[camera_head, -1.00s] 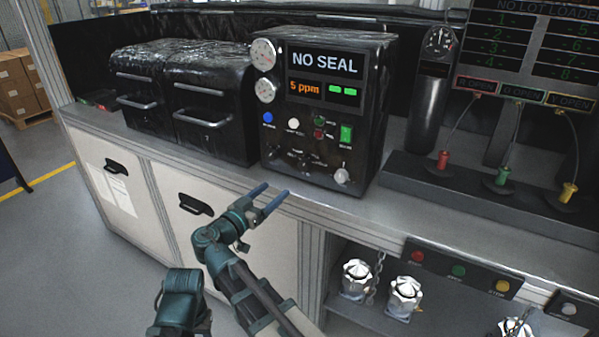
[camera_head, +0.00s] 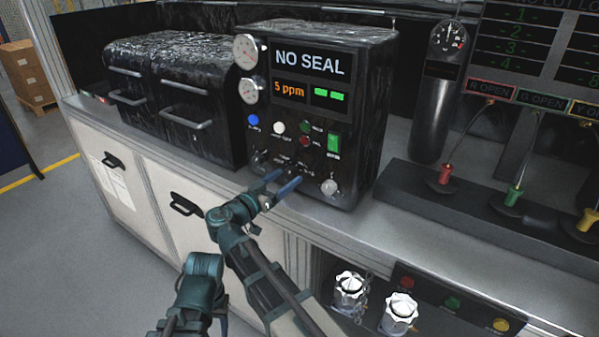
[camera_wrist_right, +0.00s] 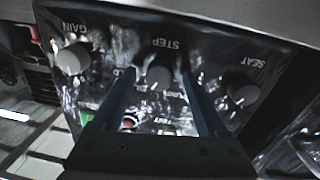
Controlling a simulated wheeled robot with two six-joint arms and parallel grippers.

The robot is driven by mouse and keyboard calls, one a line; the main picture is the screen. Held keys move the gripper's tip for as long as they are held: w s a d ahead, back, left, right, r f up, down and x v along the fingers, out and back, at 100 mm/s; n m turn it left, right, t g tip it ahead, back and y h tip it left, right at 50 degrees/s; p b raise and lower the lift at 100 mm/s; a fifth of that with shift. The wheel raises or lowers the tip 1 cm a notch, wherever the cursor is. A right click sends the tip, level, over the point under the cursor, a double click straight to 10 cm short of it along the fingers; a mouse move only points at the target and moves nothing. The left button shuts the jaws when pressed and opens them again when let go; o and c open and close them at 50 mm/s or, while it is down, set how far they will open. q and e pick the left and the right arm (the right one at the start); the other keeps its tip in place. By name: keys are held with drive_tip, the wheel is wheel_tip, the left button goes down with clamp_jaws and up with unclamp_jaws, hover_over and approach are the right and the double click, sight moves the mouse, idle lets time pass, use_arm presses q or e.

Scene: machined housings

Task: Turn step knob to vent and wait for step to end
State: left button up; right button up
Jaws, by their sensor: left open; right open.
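The STEP knob (camera_wrist_right: 158,77) is a grey round knob on the dark glossy panel of the control box (camera_head: 365,130). It appears between the two fingers of my open right gripper (camera_wrist_right: 158,84) in the right wrist view; I cannot tell whether they touch it. Its labels are too blurred to read its setting. In the head view my right gripper (camera_head: 288,178) is at the lower front of the box and hides much of the knob row. The box display (camera_head: 310,61) reads NO SEAL, with 5 ppm (camera_head: 289,89) below.
The GAIN knob (camera_wrist_right: 73,58) and SEAT knob (camera_wrist_right: 242,91) flank the STEP knob. Two black lidded units (camera_head: 180,95) stand left of the box. A dark cylinder (camera_head: 432,115) stands to its right. Bare counter edge (camera_head: 385,225) runs in front.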

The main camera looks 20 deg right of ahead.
drive_tip(key=shift+w+d, duration=0.2)
drive_tip(key=shift+d, duration=0.05)
use_arm(q)
drive_tip(key=shift+w+d, duration=0.1)
drive_tip(key=shift+d, duration=0.2)
use_arm(e)
drive_tip(key=shift+a, duration=0.1)
clamp_jaws()
